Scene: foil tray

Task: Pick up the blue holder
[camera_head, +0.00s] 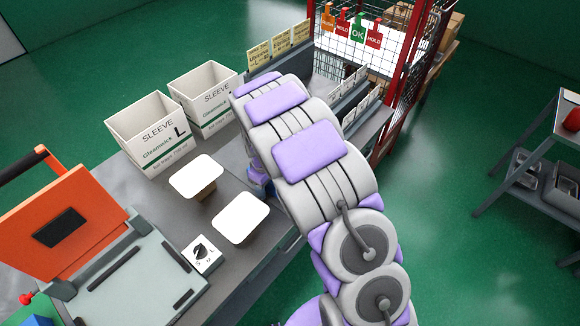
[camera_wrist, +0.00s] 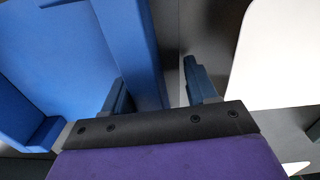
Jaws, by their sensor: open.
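The blue holder (camera_wrist: 55,60) fills the left part of the wrist view, very close, with an upright wall (camera_wrist: 132,45) along its right side. My gripper (camera_wrist: 154,76) is open, one dark blue finger on each side of this wall. The left finger appears to be inside the holder and the right finger outside it. I cannot tell whether either finger touches the wall. In the head view my arm covers most of this spot, and only a small blue patch (camera_head: 257,175) shows beside it; I cannot tell if that is the holder or my gripper.
Two white-topped pieces (camera_head: 197,175) (camera_head: 241,217) lie on the grey bench left of my arm. White sleeve boxes (camera_head: 156,135) (camera_head: 205,98) stand behind them. An orange-lidded press (camera_head: 65,225) and a dial box (camera_head: 202,255) are at lower left. A wire rack (camera_head: 362,45) stands behind.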

